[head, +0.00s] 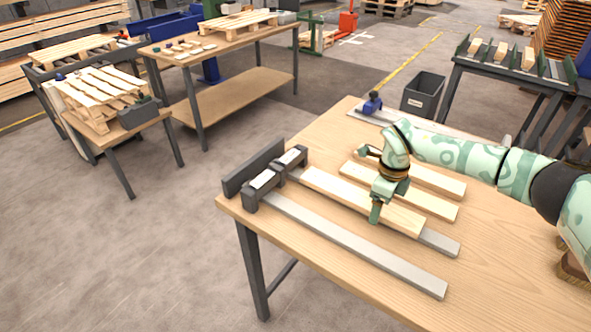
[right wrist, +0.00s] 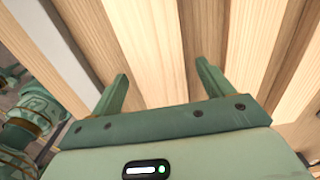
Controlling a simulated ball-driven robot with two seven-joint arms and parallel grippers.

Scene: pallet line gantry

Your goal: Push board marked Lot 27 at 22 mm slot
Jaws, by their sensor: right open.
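My right gripper (head: 377,209) is open, pointing down over the near pale board (head: 335,191) on the wooden table. In the right wrist view its two fingers (right wrist: 162,72) stand apart with a pale board (right wrist: 148,45) between them; I cannot tell if they touch it. The near board's left end lies by a dark grey block with white labels (head: 291,156). A second dark labelled block (head: 262,182) stands beside it. A middle board (head: 430,204) and a far board (head: 440,180) lie behind. No Lot 27 mark or 22 mm label is readable.
A long grey metal bar (head: 350,240) runs along the table's near side. A dark upright plate (head: 252,168) stands at the left edge. A blue-topped tool (head: 372,104) sits at the back edge, near a dark bin (head: 423,95). The table's front right is clear.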

